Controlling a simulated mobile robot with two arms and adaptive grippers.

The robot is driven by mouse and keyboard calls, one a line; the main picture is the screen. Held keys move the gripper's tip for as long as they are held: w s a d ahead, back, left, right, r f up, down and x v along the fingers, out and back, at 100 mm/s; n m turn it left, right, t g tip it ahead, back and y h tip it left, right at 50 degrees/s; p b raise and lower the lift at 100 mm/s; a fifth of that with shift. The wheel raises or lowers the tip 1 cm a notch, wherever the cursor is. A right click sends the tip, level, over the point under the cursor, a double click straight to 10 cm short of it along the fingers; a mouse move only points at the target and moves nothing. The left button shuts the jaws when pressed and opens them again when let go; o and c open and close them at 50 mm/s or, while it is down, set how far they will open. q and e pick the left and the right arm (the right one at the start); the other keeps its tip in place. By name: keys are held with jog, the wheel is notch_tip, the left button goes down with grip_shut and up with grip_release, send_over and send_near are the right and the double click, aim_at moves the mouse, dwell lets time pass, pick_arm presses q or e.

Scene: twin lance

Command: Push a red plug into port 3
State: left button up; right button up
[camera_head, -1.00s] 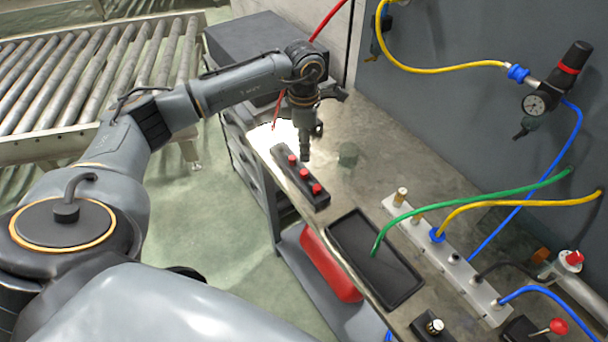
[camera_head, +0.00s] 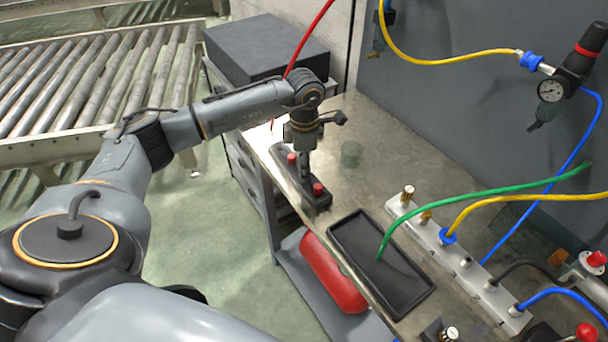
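Red plugs stand in a black holder (camera_head: 318,205) near the left edge of the bench; one red plug (camera_head: 292,158) is at its far end and another red plug (camera_head: 318,189) at its near end. My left gripper (camera_head: 304,182) points down over the middle of the holder, between these two, and hides the middle plug. Its fingers are too small and dark to show whether they hold it. The pale port strip (camera_head: 480,297) runs along the bench at right, with brass fittings, a blue collar and hoses; port numbers cannot be read. My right gripper is not seen.
A black tray (camera_head: 405,300) lies between holder and strip, with the end of a green hose (camera_head: 480,196) over it. Yellow, black and blue hoses arch at the strip's right.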

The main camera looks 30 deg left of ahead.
pick_arm(q)
grip_shut()
jog(key=shift+r+p, duration=0.35)
jog(key=shift+r, duration=0.35)
dwell(0.6)
jog(key=shift+r+p, duration=0.9)
jog(key=shift+r, duration=0.8)
jog(key=shift+d, duration=0.1)
